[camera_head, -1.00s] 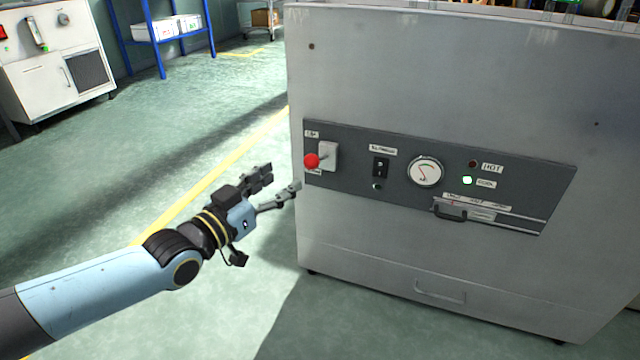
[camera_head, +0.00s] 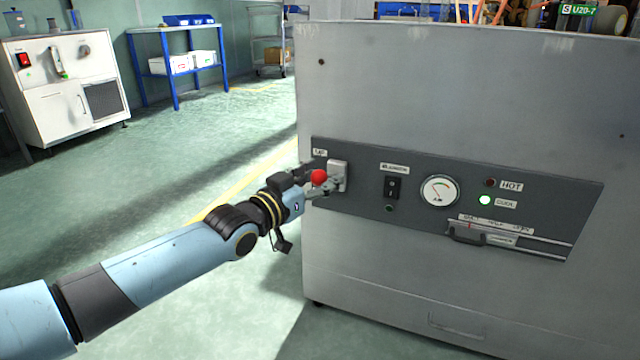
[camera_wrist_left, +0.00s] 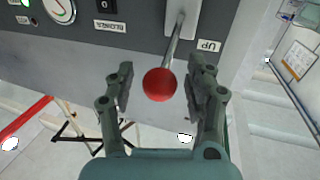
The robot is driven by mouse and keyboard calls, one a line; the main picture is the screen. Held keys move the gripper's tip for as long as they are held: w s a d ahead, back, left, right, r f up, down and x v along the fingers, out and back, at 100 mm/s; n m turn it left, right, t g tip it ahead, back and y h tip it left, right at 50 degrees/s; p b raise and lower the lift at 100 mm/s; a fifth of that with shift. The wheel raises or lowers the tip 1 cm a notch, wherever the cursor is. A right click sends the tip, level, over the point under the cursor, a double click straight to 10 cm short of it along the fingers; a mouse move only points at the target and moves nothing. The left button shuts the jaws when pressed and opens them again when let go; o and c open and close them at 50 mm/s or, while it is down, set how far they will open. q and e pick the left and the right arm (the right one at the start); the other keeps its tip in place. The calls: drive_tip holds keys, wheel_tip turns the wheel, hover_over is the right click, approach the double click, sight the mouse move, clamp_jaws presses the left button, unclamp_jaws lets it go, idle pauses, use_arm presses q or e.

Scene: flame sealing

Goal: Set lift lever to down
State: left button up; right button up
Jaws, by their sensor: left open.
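The lift lever has a red ball knob (camera_head: 318,176) on a thin metal stem. It sticks out of a pale plate (camera_head: 339,168) at the left end of the dark control panel. A label reading UP (camera_head: 320,153) is above it. My left gripper (camera_wrist_left: 163,72) is open around the lever. In the left wrist view the red ball (camera_wrist_left: 160,85) lies between the two fingers, with a gap on each side. In that view the stem (camera_wrist_left: 175,42) runs to the plate. The panel below the lever is partly hidden by my gripper. My right gripper is not in view.
The panel (camera_head: 540,200) on the grey cabinet (camera_head: 450,90) also has a black switch (camera_head: 392,188), a gauge (camera_head: 440,190), HOT and green lit lamps, and a slider handle (camera_head: 466,236). Open floor lies left. A white cabinet (camera_head: 60,110) and blue-framed table (camera_head: 135,70) stand behind.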

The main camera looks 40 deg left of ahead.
use_arm(q)
drive_tip(key=shift+r, duration=0.1)
drive_tip(key=shift+c, duration=0.4)
clamp_jaws()
drive_tip(key=shift+f, duration=0.2)
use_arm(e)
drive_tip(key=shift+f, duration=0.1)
